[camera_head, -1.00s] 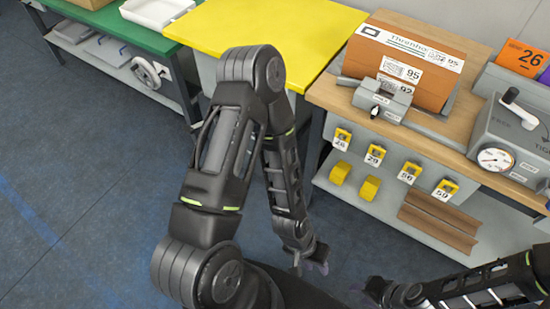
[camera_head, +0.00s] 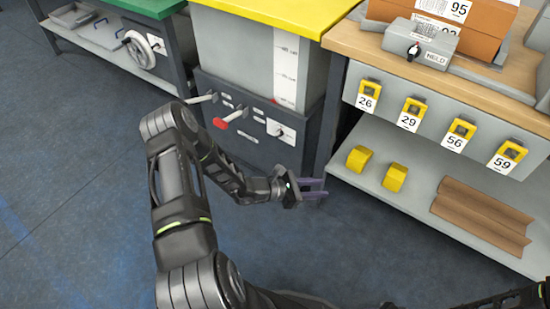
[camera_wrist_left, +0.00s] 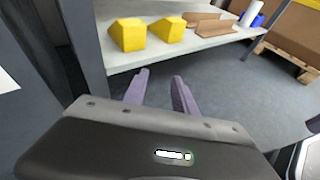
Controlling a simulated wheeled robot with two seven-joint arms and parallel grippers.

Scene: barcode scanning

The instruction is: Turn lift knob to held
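The yellow-topped lift table (camera_head: 262,15) has a dark front panel (camera_head: 240,146) with two levers, one red-tipped (camera_head: 228,119), and a small dark knob (camera_head: 280,131) on a white plate. The knob's setting is too small to read. On the wooden bench a grey box (camera_head: 420,40) carries another knob (camera_head: 414,50) beside a HELD label (camera_head: 436,57). My left gripper (camera_head: 313,188) is open and empty, below and right of the panel knob and apart from it. Its purple fingers (camera_wrist_left: 160,90) show spread in the left wrist view. My right gripper is out of view; only its forearm shows.
The wooden bench (camera_head: 345,38) has a shelf (camera_head: 370,178) with yellow blocks (camera_head: 396,177) and brown angled pieces (camera_head: 480,213); numbered yellow tags hang on its front. A green bench with a handwheel (camera_head: 138,50) stands at left. The floor in front is clear.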

